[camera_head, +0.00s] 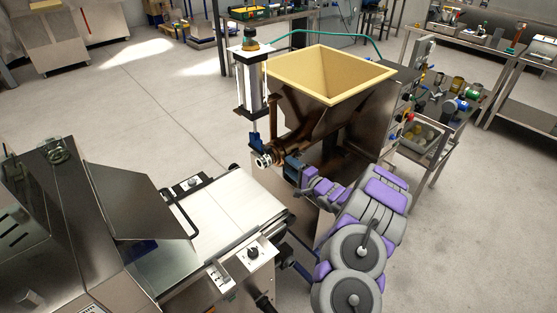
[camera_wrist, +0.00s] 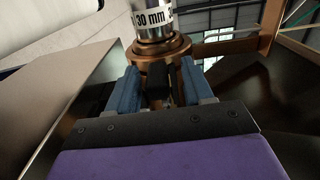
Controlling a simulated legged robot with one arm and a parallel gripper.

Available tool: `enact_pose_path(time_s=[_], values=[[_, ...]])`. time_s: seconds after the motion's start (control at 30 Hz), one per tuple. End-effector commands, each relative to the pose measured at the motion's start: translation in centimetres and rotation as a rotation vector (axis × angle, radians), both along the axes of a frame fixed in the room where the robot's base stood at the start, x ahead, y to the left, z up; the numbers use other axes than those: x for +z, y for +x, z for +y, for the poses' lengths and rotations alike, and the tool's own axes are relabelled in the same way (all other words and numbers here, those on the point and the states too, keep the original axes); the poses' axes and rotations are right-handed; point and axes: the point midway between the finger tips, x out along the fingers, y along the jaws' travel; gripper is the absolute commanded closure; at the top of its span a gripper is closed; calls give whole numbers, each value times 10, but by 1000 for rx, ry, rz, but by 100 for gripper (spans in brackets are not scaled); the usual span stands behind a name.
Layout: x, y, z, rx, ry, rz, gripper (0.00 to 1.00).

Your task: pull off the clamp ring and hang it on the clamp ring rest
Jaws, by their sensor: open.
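The bronze-coloured clamp ring (camera_wrist: 163,50) sits around the base of the silver nozzle marked "30 mm" (camera_wrist: 150,19) in the wrist view. My gripper (camera_wrist: 158,74) is open around this tab; contact cannot be told. In the head view, my gripper (camera_head: 291,165) is just right of the nozzle end (camera_head: 263,161) of the hopper machine, with the ring small there. I cannot make out the clamp ring rest in either view.
The yellow-rimmed hopper (camera_head: 331,101) stands above the nozzle. A vertical cylinder (camera_head: 254,82) rises close to its left. A white conveyor belt (camera_head: 228,207) lies below and left of my gripper. A cart (camera_head: 432,139) stands right of the machine. Open floor lies behind the conveyor.

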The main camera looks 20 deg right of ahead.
Motion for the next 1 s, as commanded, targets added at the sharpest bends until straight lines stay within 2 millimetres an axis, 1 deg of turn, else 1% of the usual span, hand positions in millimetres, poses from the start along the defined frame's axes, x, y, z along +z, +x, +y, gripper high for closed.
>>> enact_pose_path(time_s=[0.13,0.3,0.63,0.83,0.87,1.0], values=[[-1,0,-5,-1,3,1,49],[-2,0,-6,-1,4,1,49],[-4,0,-2,-1,1,1,49],[-4,0,-3,-1,2,2,49],[-4,0,-4,-1,2,2,51],[-5,0,-5,-1,3,2,64]])
